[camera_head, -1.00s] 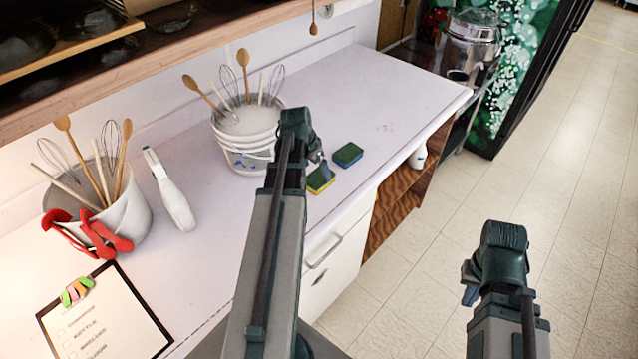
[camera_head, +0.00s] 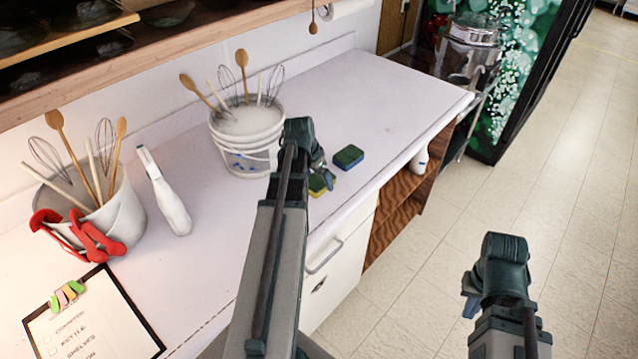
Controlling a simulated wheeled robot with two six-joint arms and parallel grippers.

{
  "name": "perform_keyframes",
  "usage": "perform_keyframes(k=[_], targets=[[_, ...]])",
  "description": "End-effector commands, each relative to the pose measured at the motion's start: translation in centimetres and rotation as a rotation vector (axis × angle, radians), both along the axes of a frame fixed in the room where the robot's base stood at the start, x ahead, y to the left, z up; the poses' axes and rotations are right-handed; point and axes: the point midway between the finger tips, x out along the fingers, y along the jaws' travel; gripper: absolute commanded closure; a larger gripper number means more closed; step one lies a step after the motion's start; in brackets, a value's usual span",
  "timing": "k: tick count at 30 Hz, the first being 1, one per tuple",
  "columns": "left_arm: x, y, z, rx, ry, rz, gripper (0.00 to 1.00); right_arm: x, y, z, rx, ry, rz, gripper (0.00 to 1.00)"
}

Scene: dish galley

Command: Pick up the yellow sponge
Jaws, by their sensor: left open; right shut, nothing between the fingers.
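Two sponges with green tops lie on the white counter. The nearer one is the yellow sponge (camera_head: 318,190), showing a yellow side below its green top and partly hidden by my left gripper. The other sponge (camera_head: 348,157), with a dark blue-green look, lies just behind it to the right. My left gripper (camera_head: 322,176) is open and right at the nearer sponge, over its upper part; I cannot tell whether the fingers touch it. My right gripper (camera_head: 470,300) is shut and empty, over the floor right of the counter.
A white bucket (camera_head: 245,160) with whisks and wooden spoons stands left of my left gripper. A white spray bottle (camera_head: 168,200), a utensil pot (camera_head: 118,215) with red-handled tools and a clipboard (camera_head: 95,325) are further left. The counter's far right part is clear.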

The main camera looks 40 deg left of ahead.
Motion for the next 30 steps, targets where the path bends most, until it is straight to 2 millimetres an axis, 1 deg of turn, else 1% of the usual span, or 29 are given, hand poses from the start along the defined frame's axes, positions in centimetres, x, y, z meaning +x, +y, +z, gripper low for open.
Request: perform_keyframes(k=[11, 12, 17, 21, 23, 30], targets=[[0.0, 0.0, -0.17, 0.0, 0.0, 0.0, 0.0, 0.0, 0.0, -0.17, 0.0, 0.0, 0.0, 1.0], [0.0, 0.0, -0.17, 0.0, 0.0, 0.0, 0.07, 0.0, 0.0, -0.17, 0.0, 0.0, 0.0, 1.0], [0.0, 0.0, -0.17, 0.0, 0.0, 0.0, 0.36, 0.0, 0.0, -0.17, 0.0, 0.0, 0.0, 1.0], [0.0, 0.01, -0.17, 0.0, 0.0, 0.0, 0.61, 0.0, 0.0, -0.17, 0.0, 0.0, 0.0, 1.0], [0.0, 0.01, -0.17, 0.0, 0.0, 0.0, 0.71, 0.0, 0.0, -0.17, 0.0, 0.0, 0.0, 1.0], [0.0, 0.0, -0.11, 0.0, 0.0, 0.0, 0.72, 0.0, 0.0, -0.11, 0.0, 0.0, 0.0, 1.0]])
